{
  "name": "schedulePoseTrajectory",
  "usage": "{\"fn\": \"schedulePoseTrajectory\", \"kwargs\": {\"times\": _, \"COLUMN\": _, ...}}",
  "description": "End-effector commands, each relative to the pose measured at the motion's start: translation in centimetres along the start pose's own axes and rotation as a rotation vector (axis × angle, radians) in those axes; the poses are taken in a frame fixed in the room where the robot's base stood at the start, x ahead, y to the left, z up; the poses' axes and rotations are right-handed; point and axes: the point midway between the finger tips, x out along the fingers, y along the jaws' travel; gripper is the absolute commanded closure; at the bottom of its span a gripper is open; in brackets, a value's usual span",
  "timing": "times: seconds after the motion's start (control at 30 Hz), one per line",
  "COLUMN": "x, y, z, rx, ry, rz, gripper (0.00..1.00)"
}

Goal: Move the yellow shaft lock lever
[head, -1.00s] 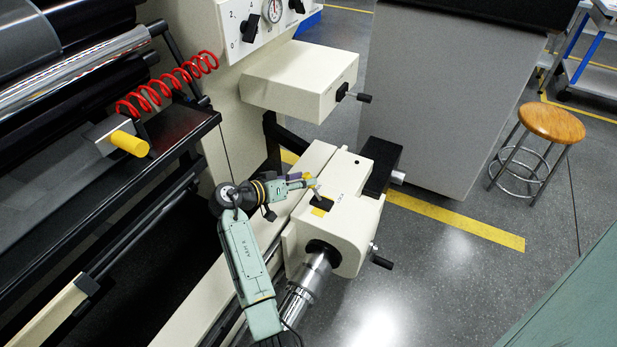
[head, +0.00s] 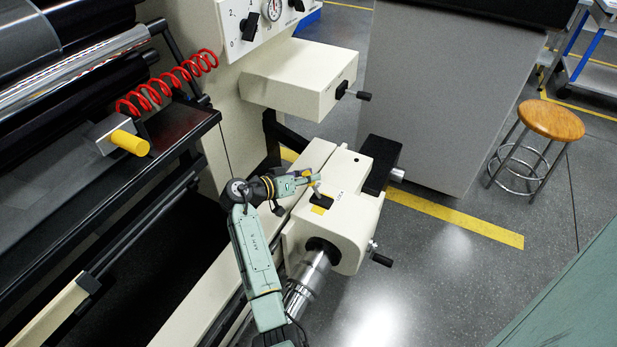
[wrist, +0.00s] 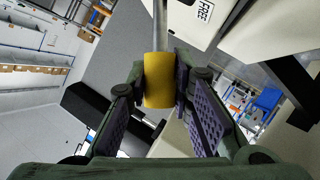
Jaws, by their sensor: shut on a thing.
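The shaft lock lever has a yellow grip (wrist: 159,80) on a thin metal rod, seen close up in the wrist view. My gripper (wrist: 162,88) has a textured finger pad on each side of the grip and is shut on it. In the head view my gripper (head: 311,179) is above the cream lock housing (head: 345,222), at the top of the lever's metal rod (head: 317,190). The rod rises from a dark slot on top of the housing. Most of the yellow grip is hidden by the fingers there.
A "LOCK" marking (head: 341,195) is beside the slot, and a "FREE" label (wrist: 203,11) shows in the wrist view. A cream box (head: 300,82) with a black handle stands behind. A red coiled hose (head: 165,82) hangs at left. Open floor lies right, with a wooden stool (head: 551,121).

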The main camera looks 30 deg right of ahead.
Motion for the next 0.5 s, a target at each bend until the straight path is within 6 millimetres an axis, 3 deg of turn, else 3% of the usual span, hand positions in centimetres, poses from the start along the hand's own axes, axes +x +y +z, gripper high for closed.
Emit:
{"fn": "schedulePoseTrajectory", "kwargs": {"times": 0.2, "x": -0.01, "y": 0.00, "z": 0.00, "rx": 0.000, "ry": 0.000, "rz": 0.000, "gripper": 1.00}}
{"fn": "schedulePoseTrajectory", "kwargs": {"times": 0.5, "x": -0.01, "y": 0.01, "z": 0.01, "rx": 0.000, "ry": 0.000, "rz": 0.000, "gripper": 1.00}}
